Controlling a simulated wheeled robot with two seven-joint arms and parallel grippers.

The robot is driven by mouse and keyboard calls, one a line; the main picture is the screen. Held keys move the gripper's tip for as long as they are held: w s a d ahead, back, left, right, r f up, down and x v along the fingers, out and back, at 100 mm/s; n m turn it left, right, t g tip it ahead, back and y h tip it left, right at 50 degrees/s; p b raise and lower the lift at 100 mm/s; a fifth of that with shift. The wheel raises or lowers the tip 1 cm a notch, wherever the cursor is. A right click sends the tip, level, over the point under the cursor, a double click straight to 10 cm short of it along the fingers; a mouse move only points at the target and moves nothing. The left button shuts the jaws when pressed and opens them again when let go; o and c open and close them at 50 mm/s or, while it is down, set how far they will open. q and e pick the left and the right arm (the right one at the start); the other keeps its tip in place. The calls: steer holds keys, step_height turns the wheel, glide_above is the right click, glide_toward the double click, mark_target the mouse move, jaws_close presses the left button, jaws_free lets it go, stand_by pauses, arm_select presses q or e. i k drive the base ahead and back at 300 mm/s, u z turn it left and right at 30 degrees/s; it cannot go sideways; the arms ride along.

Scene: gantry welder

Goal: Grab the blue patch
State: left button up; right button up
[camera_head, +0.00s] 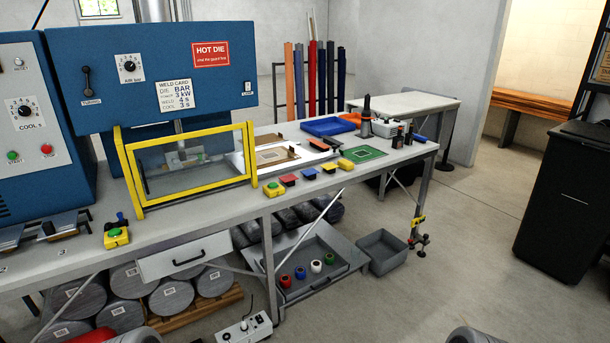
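A small blue patch (309,173) lies on the grey workbench (222,204), near its front edge. It sits in a short row between a red patch (289,179) and a yellow patch (329,167). The patches are small in this view, so their exact shape is hard to tell. Neither of my grippers shows. Only rounded grey parts, probably of my arms, show at the bottom edge.
A yellow-framed guard (190,168) stands left of the patches below the blue welder (160,70). A green mat (363,155) lies to the right.

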mark_target(311, 170)
steer(key=u, duration=0.55)
steer(key=k, duration=0.6)
steer(key=z, duration=0.25)
steer(key=i, duration=0.7)
steer(key=z, duration=0.85)
steer(key=i, duration=0.9)
steer(key=u, duration=0.25)
